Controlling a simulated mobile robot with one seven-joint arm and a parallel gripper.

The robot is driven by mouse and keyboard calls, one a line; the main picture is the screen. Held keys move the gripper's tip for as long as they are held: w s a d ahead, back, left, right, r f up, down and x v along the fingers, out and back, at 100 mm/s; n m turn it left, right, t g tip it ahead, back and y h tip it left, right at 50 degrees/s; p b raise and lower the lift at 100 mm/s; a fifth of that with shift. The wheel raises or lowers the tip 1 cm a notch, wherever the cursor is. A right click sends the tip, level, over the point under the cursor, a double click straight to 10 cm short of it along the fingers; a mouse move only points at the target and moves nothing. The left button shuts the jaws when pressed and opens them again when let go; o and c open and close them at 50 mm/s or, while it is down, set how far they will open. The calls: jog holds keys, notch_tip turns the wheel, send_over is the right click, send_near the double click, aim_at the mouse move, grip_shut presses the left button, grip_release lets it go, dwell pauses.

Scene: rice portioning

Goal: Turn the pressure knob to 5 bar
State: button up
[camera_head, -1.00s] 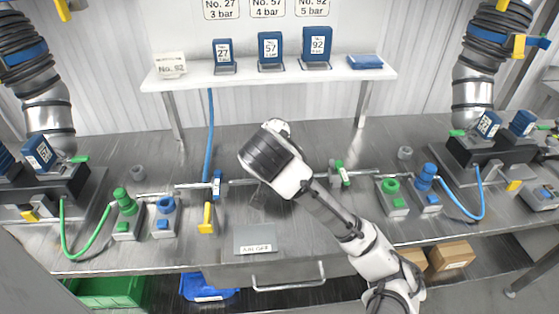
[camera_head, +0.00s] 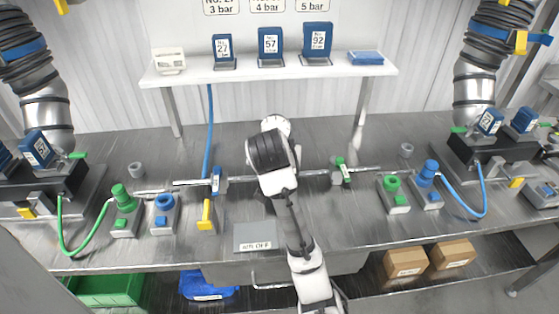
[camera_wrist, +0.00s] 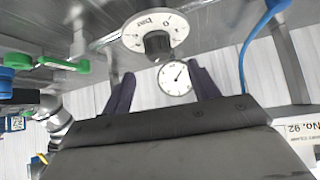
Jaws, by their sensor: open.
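The pressure knob (camera_wrist: 157,45) is dark and sits in front of a round pale dial plate (camera_wrist: 138,27) marked "bar" in the wrist view. A round white gauge (camera_wrist: 176,79) with a dark needle shows just below it; its reading is too small to tell. In the head view the gauge (camera_head: 275,124) peeks out above my gripper, and the knob is hidden behind my wrist. My gripper (camera_wrist: 160,72) is open, with its two dark fingers apart. The knob shows near the opening between the fingertips, not held; I cannot tell the exact distance.
A pipe (camera_head: 314,174) with a blue valve handle (camera_head: 216,181) and a green one (camera_head: 342,170) runs across the steel bench. A blue hose (camera_head: 209,130) rises behind it on the left. A shelf (camera_head: 190,77) with blue cards stands at the back. A grey sign (camera_head: 255,237) lies in front.

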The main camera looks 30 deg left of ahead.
jog(key=b+x, duration=0.4)
jog(key=x, duration=0.3)
jog(key=shift+w+f, duration=0.2)
jog(key=shift+w, duration=0.15)
jog(key=c, duration=1)
jog(key=shift+o, duration=0.2)
jog(key=m+h+p, duration=0.1)
jog(key=m+p, duration=0.1)
jog(key=m+h+p, duration=0.2)
jog(key=shift+s+a+r+m+t+h, duration=0.1)
jog(key=shift+r+m+t+h, duration=0.05)
jog(key=shift+m+t+h, duration=0.2)
jog(key=shift+m+h+p, duration=1.25)
jog(key=shift+m+h, duration=0.3)
jog(key=shift+m, duration=0.5)
jog(key=shift+f, duration=0.2)
